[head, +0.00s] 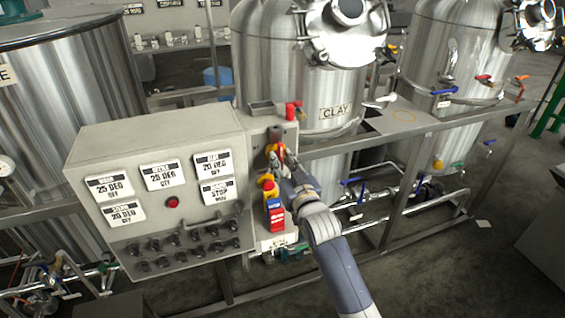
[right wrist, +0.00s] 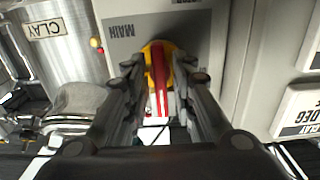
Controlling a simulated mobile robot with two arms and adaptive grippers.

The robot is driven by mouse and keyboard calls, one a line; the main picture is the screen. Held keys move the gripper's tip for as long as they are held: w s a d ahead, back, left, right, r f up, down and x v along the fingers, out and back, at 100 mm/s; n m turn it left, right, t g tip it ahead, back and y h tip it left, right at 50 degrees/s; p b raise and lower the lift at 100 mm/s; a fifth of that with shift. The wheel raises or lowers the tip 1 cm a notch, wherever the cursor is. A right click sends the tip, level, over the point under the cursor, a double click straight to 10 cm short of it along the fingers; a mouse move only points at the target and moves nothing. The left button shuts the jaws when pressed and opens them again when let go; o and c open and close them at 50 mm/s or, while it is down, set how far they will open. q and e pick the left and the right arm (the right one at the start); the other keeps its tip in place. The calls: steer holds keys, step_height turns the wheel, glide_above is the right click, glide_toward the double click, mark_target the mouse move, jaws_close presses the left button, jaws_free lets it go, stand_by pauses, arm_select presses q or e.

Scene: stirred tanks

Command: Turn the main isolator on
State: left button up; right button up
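The main isolator (head: 275,148) is a red handle on a round yellow plate, on the narrow grey box right of the control panel. In the right wrist view the red handle (right wrist: 160,80) runs up and down the picture, below an upside-down "MAIN" label (right wrist: 122,31). My right gripper (head: 281,161) is at the isolator, its fingers on either side of the handle. In the right wrist view the right gripper (right wrist: 160,75) looks open, with yellow plate showing between fingers and handle. It partly hides the isolator in the head view. My left gripper is not in view.
The grey control panel (head: 100,150) with labels and a red lamp stands to the left. A yellow-and-red device (head: 268,186) sits just below the isolator, and a red knob (head: 290,110) above. A steel tank marked "CLAY" (head: 335,112) and frame rails are close behind.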

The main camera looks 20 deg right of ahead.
stand_by(0.3)
steer(key=s, duration=1.2)
steer(key=shift+d, duration=0.2)
step_height(320, 180, down, 26)
steer(key=s+a+g+b, duration=0.2)
steer(key=g, duration=0.3)
steer(key=s+f+g+b, duration=0.1)
steer(key=s+f, duration=0.2)
steer(key=f, duration=0.3)
steer(key=s+f+n+g, duration=0.1)
steer(key=s+f, duration=0.1)
steer(key=f, duration=0.4)
steer(key=s+f+g+b, duration=0.1)
steer(key=s+f, duration=0.2)
steer(key=f, duration=0.2)
steer(key=s+d+f+g+b, duration=0.2)
steer(key=s+f+g, duration=0.3)
steer(key=s+f, duration=1.4)
steer(key=s+d+f+g, duration=0.1)
steer(key=s+f, duration=0.1)
steer(key=s, duration=0.4)
steer(key=s+f+g, duration=0.1)
steer(key=s+f, duration=0.2)
steer(key=s, duration=0.3)
steer(key=s+d+f+n+g+b, duration=0.1)
steer(key=s+f+g, duration=0.1)
steer(key=s, duration=0.4)
steer(key=shift+s+d+f+h, duration=0.3)
steer(key=shift+s+f, duration=0.1)
